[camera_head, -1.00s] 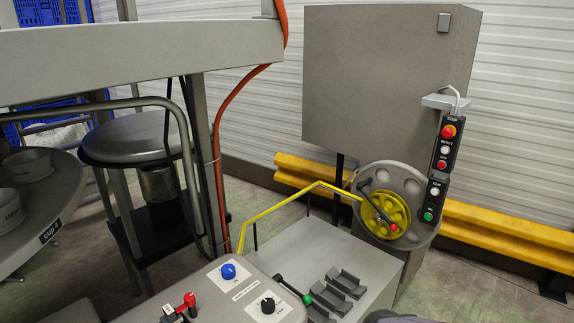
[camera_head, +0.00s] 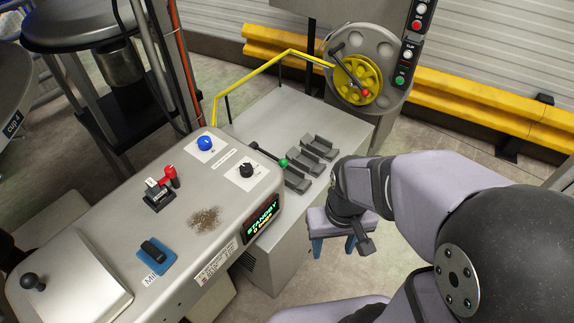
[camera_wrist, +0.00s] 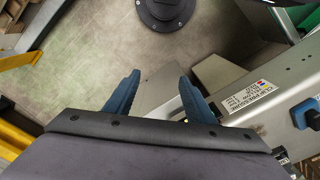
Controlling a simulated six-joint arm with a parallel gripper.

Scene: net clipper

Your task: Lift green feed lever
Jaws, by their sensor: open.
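The green feed lever (camera_head: 283,162) is a short black rod with a green ball at its end. It sticks out from the right side of the control console, beside the grey cradles, in the head view. My gripper (camera_head: 335,244) is to the right of and below the lever, off the front of the machine and apart from it. In the wrist view my gripper (camera_wrist: 160,92) shows two blue fingers spread apart with nothing between them. The lever cannot be made out in the wrist view.
The console (camera_head: 225,235) carries a blue knob (camera_head: 204,143), a black knob (camera_head: 246,170), a red lever (camera_head: 170,176) and a STANDBY display (camera_head: 262,217). Grey cradles (camera_head: 313,150) lie beside the green ball. A yellow rail and handwheel (camera_head: 357,80) stand behind.

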